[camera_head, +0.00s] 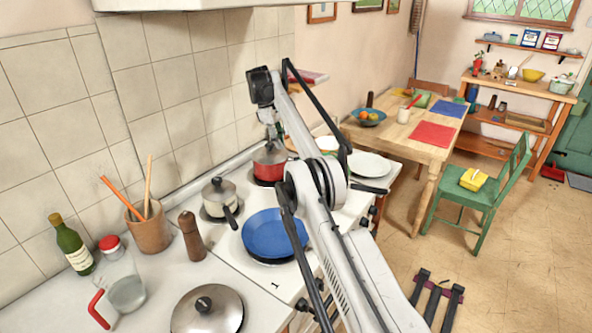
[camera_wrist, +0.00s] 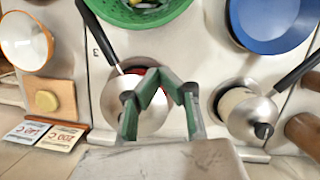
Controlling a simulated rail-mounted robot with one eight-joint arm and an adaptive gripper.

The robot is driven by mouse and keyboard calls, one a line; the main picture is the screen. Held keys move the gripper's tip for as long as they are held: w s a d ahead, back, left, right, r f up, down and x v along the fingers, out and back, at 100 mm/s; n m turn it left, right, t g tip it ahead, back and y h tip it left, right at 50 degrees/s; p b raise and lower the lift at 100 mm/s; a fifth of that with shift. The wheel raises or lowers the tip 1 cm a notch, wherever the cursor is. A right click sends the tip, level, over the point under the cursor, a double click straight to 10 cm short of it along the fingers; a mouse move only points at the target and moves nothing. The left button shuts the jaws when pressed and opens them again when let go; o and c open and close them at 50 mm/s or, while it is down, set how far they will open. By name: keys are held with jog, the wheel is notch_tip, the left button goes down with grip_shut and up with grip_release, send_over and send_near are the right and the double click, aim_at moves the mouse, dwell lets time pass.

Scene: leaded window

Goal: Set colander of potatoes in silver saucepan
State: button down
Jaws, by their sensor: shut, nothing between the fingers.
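A silver saucepan (camera_head: 221,199) with a lid, black knob and dark handle stands on the stove near the tiled wall. It shows at the right of the wrist view (camera_wrist: 240,108). A green colander (camera_wrist: 122,14) is cut off by the top edge of the wrist view, with pale pieces just visible inside. I cannot make it out in the head view, where my arm covers part of the stove. My gripper (camera_wrist: 156,74) is shut and empty, above a red pot (camera_head: 270,163). The fingers cover part of that pot's silver lid (camera_wrist: 150,118) in the wrist view.
A blue pan (camera_head: 270,232) sits on the front of the stove. A white plate (camera_head: 369,165) lies right of my arm.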

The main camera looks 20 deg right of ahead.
jog(key=s+d+f, duration=0.4)
jog(key=f, duration=0.3)
jog(key=shift+d+f+b, duration=0.15)
jog(key=shift+d+b, duration=0.2)
jog(key=shift+b, duration=0.05)
dwell(0.4)
jog(key=shift+s+d+b, duration=0.6)
jog(key=shift+d+b, duration=0.1)
jog(key=shift+b, duration=0.05)
